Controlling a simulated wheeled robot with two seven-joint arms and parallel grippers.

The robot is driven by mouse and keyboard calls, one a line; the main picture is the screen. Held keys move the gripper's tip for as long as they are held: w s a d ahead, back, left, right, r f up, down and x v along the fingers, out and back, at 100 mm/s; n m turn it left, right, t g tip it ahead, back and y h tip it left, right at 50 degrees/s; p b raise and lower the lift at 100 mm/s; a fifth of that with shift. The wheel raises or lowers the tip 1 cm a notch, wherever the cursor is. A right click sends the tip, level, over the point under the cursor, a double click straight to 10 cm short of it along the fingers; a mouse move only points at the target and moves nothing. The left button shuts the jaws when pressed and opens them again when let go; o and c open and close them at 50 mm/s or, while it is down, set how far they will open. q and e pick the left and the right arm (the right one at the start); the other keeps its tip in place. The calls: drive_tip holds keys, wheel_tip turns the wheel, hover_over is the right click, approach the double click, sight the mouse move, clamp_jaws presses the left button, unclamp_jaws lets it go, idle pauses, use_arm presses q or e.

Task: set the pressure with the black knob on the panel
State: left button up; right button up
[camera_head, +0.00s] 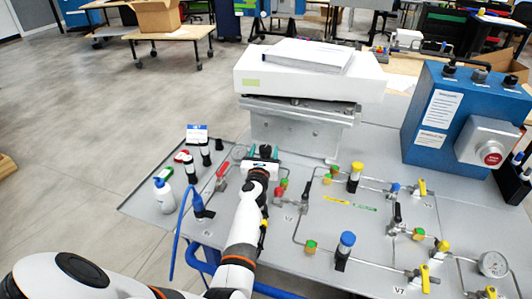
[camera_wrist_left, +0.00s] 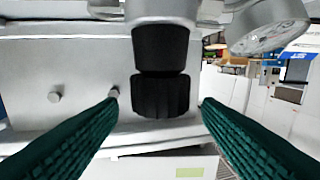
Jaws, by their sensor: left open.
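The black knob (camera_wrist_left: 160,95) is ribbed and sits on a grey metal body in the left wrist view. It lies between the two green ribbed fingers of my left gripper (camera_wrist_left: 158,108). The fingers are spread wide, with a visible gap on each side of the knob. In the head view my left gripper (camera_head: 264,155) is over the grey panel (camera_head: 370,225), at its back left, in front of the metal bracket. There the knob is small and partly hidden by the gripper. My right gripper is not in view.
A round gauge (camera_wrist_left: 268,25) is close beside the knob. A red-handled valve (camera_head: 222,170) and several black-capped parts stand left of my gripper. Pipes, coloured fittings and a yellow-capped part (camera_head: 354,177) are to the right. A white box (camera_head: 308,72) rests behind on the bracket.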

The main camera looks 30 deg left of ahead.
sight(269, 146)
use_arm(q)
drive_tip(key=x, duration=0.1)
drive_tip(key=b+x, duration=0.1)
drive_tip(key=x, duration=0.2)
drive_tip(key=shift+f, duration=0.3)
drive_tip(key=shift+w+a+r+b, duration=0.15)
drive_tip(key=shift+w+r+b, duration=0.05)
drive_tip(key=shift+w+b, duration=0.1)
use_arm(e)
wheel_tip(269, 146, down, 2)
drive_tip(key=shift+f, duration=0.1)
